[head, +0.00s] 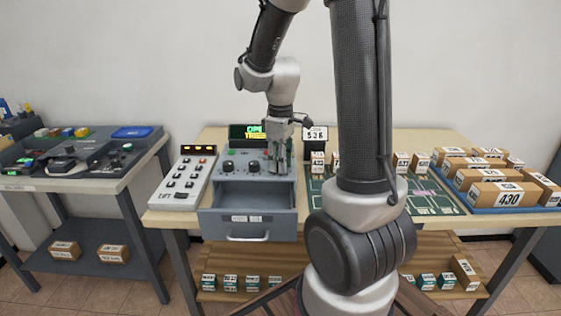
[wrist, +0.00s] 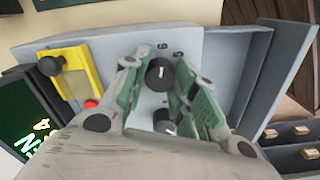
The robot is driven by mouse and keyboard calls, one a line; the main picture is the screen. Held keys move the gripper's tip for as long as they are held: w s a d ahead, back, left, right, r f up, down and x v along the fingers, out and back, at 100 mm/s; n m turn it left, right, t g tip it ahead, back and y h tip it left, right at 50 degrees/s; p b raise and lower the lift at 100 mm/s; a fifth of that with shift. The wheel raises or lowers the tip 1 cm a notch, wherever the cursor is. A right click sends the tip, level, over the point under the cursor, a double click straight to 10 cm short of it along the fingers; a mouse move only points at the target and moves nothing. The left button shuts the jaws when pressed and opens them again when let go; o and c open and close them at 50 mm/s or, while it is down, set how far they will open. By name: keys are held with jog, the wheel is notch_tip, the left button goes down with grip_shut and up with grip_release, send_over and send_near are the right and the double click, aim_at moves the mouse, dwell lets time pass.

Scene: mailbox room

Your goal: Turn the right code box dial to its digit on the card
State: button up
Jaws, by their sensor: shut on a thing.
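The grey code box (head: 205,183) stands on the table, with a row of black dials on its top. The left dial (head: 228,166) and the middle dial (head: 254,166) are clear in the head view. My gripper (head: 281,168) is shut on the right dial (wrist: 160,74), with a finger on either side of it. The dial has a white pointer mark; which digit it points at I cannot tell. The middle dial shows below it in the wrist view (wrist: 165,126). The white card (head: 315,134) stands behind the box and appears to read 536; its last digit is unclear.
The drawer (head: 247,230) stands open at the box's front. The LIFT button panel (head: 183,180) is at left. Parcels (head: 500,193) lie in a blue tray at right.

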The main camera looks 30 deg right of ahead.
jog(key=shift+w, duration=0.1)
dwell(0.3)
jog(key=o, duration=1.1)
jog(key=shift+c, duration=0.2)
notch_tip(320, 180, up, 12)
